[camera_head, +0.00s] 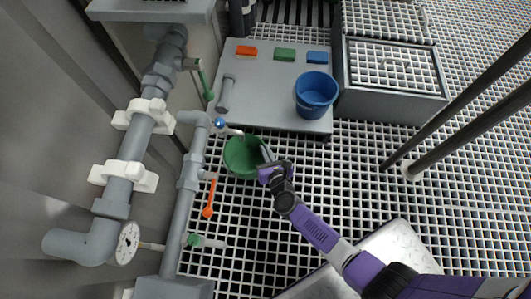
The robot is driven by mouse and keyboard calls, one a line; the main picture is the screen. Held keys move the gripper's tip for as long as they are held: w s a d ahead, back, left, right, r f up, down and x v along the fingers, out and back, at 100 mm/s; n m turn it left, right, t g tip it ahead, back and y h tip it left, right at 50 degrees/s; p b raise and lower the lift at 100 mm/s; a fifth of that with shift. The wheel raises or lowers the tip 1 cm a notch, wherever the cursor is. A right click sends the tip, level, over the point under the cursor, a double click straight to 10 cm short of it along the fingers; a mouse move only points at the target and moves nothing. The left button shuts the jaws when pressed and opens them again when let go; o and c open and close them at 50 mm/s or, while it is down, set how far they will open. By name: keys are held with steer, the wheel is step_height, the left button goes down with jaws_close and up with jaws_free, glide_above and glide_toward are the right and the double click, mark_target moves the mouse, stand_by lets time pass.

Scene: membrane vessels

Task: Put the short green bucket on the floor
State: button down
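The short green bucket (240,158) is in the middle of the head view, over the floor grating (330,180), just in front of the grey platform. Its open top faces up toward the camera. I cannot tell whether its base touches the grating or hangs above it. My gripper (266,156) is at the bucket's right rim, with a grey finger overlapping the rim. The fingers are too small here to show whether they are shut on the rim.
A blue bucket (316,92) stands on the grey platform (265,102), with orange, green and blue blocks behind it. Pipes with valves (188,170) and an orange handle (211,195) are close on the left. Dark posts (460,120) stand at right. Open grating lies between.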

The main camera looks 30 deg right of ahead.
steer(key=c, duration=2)
jaws_free()
steer(key=shift+f, duration=0.1)
steer(key=shift+c, duration=0.2)
steer(key=o, duration=0.4)
steer(key=p+v, duration=0.4)
steer(key=v, duration=0.8)
steer(key=shift+s, duration=0.1)
